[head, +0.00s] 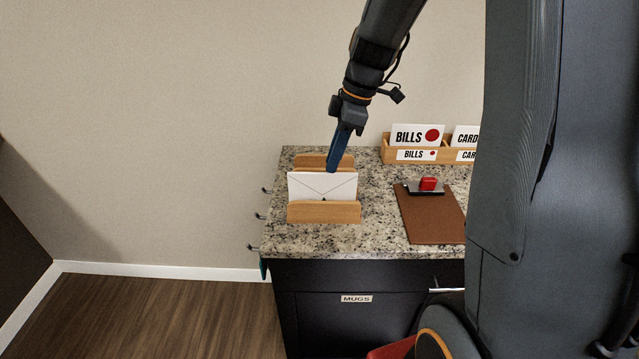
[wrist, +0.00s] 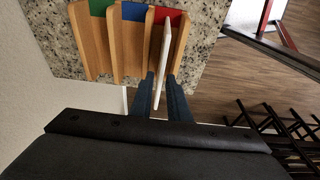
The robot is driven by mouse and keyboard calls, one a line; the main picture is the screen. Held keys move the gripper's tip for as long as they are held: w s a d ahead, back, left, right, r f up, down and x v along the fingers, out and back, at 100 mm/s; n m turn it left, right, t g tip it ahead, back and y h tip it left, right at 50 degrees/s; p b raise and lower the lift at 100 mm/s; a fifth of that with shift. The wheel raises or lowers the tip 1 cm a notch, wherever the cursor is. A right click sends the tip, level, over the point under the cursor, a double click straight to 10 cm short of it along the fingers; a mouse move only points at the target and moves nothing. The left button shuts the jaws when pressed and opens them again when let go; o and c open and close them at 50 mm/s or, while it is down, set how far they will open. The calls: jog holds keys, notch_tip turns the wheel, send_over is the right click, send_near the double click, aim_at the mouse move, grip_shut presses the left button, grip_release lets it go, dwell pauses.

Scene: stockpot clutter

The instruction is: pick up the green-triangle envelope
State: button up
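A white envelope (head: 322,187) stands upright in the front of a wooden letter holder (head: 324,212) on the counter. Its flap side faces the head camera, with a small dark mark low on it; no green triangle shows. In the wrist view the envelope (wrist: 164,55) appears as a thin white edge in the red-backed slot. My gripper (head: 331,170) points down at the envelope's top edge. In the wrist view my gripper (wrist: 160,98) has its two blue fingers apart, one on each side of the envelope's near end. Whether either finger touches it cannot be told.
Green (wrist: 100,7) and blue (wrist: 134,10) slots lie left of the envelope and look empty. A wooden card rack labelled BILLS (head: 417,155) stands at the back right. A brown board (head: 432,218) with a red-topped object (head: 428,184) lies right of the holder.

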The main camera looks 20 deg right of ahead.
aim_at(318, 194)
jog(key=shift+a+p+x, duration=0.1)
jog(key=shift+p+x, duration=1.05)
jog(key=shift+x, duration=1.8)
jog(key=shift+a+p+x, duration=0.15)
jog(key=shift+p+x, duration=0.95)
jog(key=shift+x, duration=1.85)
jog(key=shift+r, duration=0.1)
jog(key=shift+c, duration=0.5)
grip_shut()
